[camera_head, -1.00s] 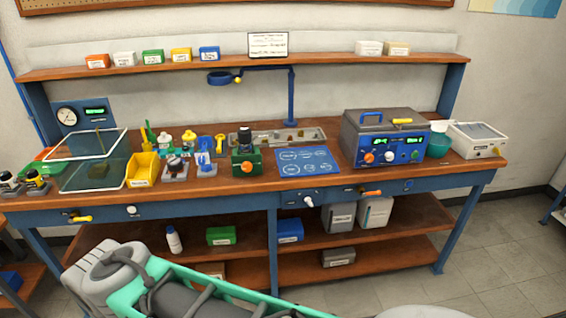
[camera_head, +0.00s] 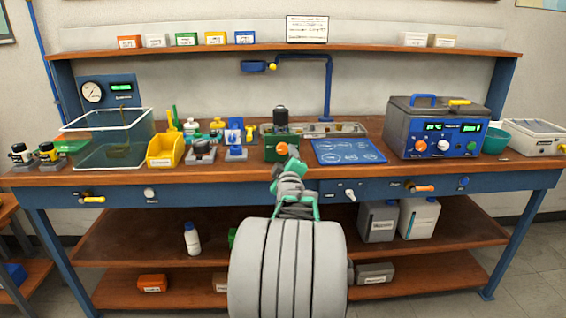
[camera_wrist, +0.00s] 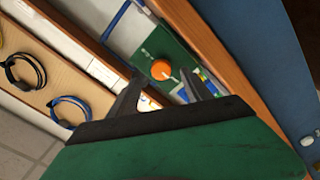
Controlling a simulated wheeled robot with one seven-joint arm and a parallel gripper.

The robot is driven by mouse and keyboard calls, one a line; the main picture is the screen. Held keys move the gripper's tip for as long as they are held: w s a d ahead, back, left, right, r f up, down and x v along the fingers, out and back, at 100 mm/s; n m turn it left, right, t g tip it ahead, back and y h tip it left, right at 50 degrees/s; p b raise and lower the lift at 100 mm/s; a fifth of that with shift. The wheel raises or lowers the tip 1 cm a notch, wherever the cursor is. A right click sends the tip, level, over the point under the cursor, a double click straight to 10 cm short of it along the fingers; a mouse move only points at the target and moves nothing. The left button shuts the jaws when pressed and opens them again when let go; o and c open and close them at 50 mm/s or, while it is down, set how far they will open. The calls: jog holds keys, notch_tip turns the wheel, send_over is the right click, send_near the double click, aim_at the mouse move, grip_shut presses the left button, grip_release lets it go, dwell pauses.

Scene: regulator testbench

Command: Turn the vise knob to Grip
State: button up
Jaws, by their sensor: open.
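The vise is a green block (camera_head: 270,144) on the bench top, with a dark cylindrical part standing on it. Its orange knob (camera_head: 282,149) faces front. In the wrist view the orange knob (camera_wrist: 161,69) has a pale pointer mark and sits on the green vise face (camera_wrist: 172,46). My gripper (camera_wrist: 160,88) is open and empty, its two dark fingers pointing toward the knob. The knob shows just past the fingertips, roughly centred between them; I see no contact. In the head view my arm hides part of the gripper and the vise's lower front.
A blue labelled panel (camera_head: 348,151) lies right of the vise. Small fixtures (camera_head: 235,150) and a yellow bin (camera_head: 165,150) stand to its left. A metal tray (camera_head: 345,129) is behind. A blue instrument box (camera_head: 435,128) stands further right. The bench front edge (camera_head: 330,175) runs below the knob.

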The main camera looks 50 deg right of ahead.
aim_at(283, 150)
jog(key=x, duration=0.6)
jog(key=shift+w, duration=0.15)
jog(key=shift+c, duration=0.5)
grip_shut()
